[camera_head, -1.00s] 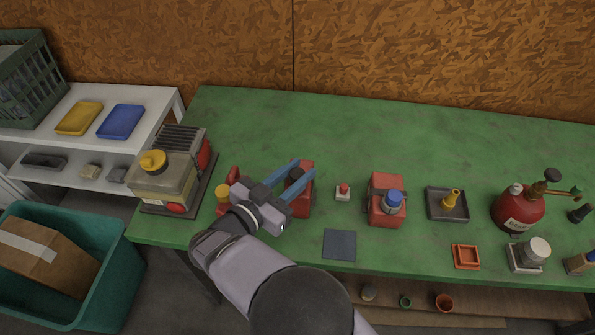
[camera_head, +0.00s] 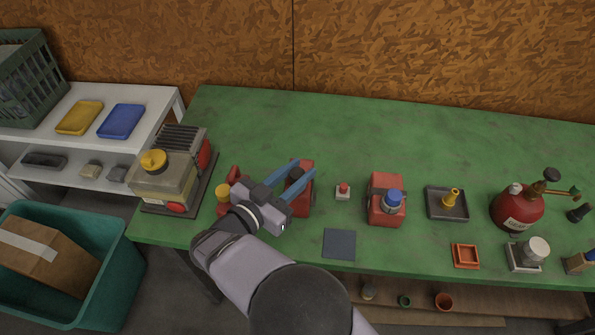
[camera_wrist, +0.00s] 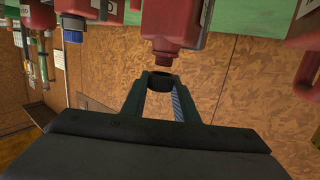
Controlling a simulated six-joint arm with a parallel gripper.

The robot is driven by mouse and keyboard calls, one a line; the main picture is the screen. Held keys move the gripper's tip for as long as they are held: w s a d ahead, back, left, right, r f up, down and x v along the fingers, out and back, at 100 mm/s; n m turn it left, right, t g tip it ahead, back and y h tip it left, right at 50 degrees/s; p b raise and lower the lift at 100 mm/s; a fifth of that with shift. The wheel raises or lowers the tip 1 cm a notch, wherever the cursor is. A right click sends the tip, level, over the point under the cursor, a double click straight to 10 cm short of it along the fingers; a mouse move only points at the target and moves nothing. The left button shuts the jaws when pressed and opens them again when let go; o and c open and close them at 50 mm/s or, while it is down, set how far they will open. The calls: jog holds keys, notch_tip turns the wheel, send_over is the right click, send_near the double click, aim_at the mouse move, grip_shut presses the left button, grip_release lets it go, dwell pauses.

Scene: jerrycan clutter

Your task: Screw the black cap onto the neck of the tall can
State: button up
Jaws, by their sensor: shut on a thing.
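My gripper (camera_head: 298,172) is shut on the black cap (camera_head: 296,174), with one blue finger on each side of it. The cap (camera_wrist: 161,84) also shows between the fingertips in the wrist view. The red can (camera_head: 303,205) stands upright on the green table beneath the gripper, partly hidden by the fingers. In the wrist view, the red can (camera_wrist: 172,25) points its neck (camera_wrist: 164,44) toward the cap. The cap is lined up close to the neck's end, with a small gap appearing between them.
A red can with a blue cap (camera_head: 380,211) and a small red-button box (camera_head: 343,193) stand to the right. A machine with a yellow cap (camera_head: 170,180) stands left. A dark mat (camera_head: 339,244) lies in front. The back of the table is clear.

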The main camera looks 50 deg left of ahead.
aim_at(292, 182)
jog(key=shift+f+b, duration=0.5)
jog(key=shift+f, duration=0.35)
jog(key=o, duration=1.1)
jog(key=shift+s, duration=0.1)
jog(key=shift+b+v, duration=1)
jog(key=shift+v, duration=2.55)
